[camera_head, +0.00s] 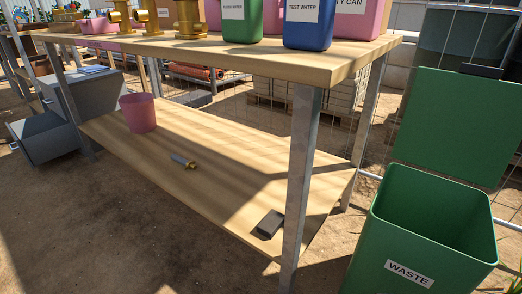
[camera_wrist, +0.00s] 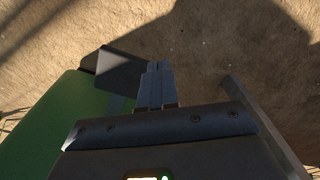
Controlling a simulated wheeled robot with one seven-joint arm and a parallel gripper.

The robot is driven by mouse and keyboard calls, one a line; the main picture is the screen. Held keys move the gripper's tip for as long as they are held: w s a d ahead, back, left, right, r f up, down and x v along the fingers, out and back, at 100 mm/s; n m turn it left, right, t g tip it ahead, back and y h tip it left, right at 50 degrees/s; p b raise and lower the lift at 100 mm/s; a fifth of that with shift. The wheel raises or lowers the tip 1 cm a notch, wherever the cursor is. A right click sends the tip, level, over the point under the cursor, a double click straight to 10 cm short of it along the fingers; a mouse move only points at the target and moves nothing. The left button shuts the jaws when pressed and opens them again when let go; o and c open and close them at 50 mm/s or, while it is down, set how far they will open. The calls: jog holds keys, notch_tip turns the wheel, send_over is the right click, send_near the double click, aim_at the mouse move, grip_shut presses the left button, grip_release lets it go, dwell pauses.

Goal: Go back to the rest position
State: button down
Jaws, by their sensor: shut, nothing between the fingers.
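My gripper (camera_wrist: 156,70) shows in the wrist view, its two dark fingers side by side and together, with nothing between them. It is over sandy ground (camera_wrist: 215,50). A green surface (camera_wrist: 68,115) lies to its left, and a dark flat piece (camera_wrist: 120,72) is just beside the fingers. A grey metal bar (camera_wrist: 255,115) runs at the right. The gripper and arm do not show in the head view.
A wooden workbench (camera_head: 250,55) with metal legs holds a green container (camera_head: 242,22), a blue container (camera_head: 308,25) and brass fittings (camera_head: 190,20). Its lower shelf (camera_head: 225,175) holds a pink bucket (camera_head: 140,113) and a dark block (camera_head: 270,223). A green waste bin (camera_head: 425,230) stands open at right.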

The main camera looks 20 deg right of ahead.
jog(key=s+a+r+n+t+h, duration=0.1)
jog(key=s+a+r+t, duration=0.7)
jog(key=s+a+r, duration=0.5)
jog(key=s+r+n+t+p, duration=0.1)
jog(key=s+r+t, duration=0.3)
jog(key=r, duration=0.9)
jog(key=s+r+n+t, duration=0.1)
jog(key=s+r+t, duration=0.3)
jog(key=r, duration=0.9)
notch_tip(320, 180, up, 29)
jog(key=s+g+p, duration=0.1)
jog(key=p, duration=2.8)
jog(key=shift+s+r+g+y+p, duration=0.2)
jog(key=shift+g+y+p, duration=0.1)
jog(key=shift+y+p, duration=0.1)
